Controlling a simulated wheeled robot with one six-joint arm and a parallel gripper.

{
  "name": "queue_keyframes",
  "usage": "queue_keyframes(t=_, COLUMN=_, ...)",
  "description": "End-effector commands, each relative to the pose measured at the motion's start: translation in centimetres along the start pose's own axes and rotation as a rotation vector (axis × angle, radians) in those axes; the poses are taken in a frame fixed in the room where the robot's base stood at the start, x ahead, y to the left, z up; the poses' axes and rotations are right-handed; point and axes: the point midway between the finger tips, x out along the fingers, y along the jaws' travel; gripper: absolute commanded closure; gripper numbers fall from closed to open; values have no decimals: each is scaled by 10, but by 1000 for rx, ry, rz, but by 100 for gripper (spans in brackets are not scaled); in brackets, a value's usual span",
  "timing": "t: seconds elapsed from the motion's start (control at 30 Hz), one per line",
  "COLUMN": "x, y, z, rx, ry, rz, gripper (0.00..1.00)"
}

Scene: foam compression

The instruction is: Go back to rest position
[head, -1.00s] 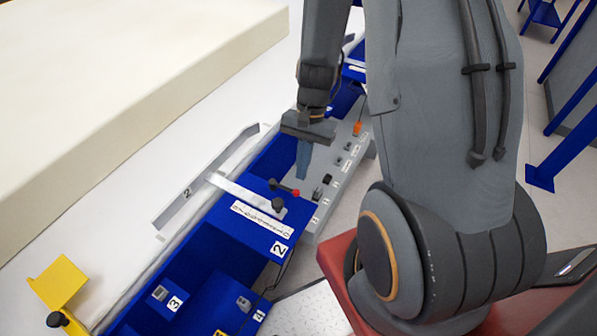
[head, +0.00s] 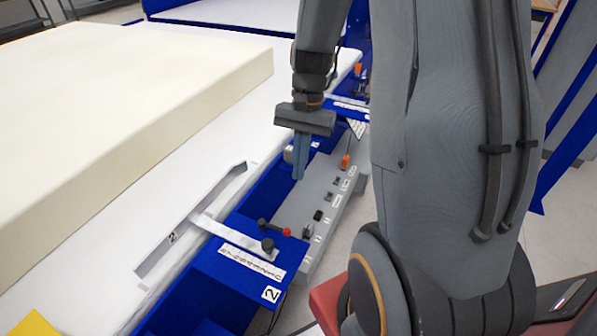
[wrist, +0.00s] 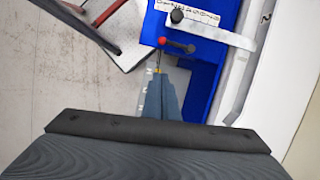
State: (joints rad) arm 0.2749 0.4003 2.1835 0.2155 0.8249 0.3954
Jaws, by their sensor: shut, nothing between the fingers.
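My gripper (head: 298,166) hangs down in the head view, fingers together and empty, over the blue frame and the grey control panel. In the wrist view my gripper (wrist: 160,88) points toward the blue box labelled with a ruler strip. The lever also shows in the wrist view (wrist: 178,45), beyond the fingertips. The fingers look apart from it.
A large cream foam block (head: 120,90) lies on the white bed at left. A grey angled bar (head: 190,220) marked 2 runs along the bed edge. The grey control panel (head: 310,215) carries several switches and an orange button. Bare floor (wrist: 60,90) shows at left in the wrist view.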

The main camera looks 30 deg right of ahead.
Motion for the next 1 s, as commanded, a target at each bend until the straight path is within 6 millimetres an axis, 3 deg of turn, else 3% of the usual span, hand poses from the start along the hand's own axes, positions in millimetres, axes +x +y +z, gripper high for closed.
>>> queue_keyframes(t=0.47, x=0, y=-1, z=4, rx=-37, ry=21, rz=2, gripper=100)
queue_keyframes(t=0.8, x=0, y=-10, z=64, rx=-587, ry=286, rz=50, gripper=100)
queue_keyframes(t=1.0, x=1, y=-11, z=86, rx=-809, ry=385, rz=68, gripper=100)
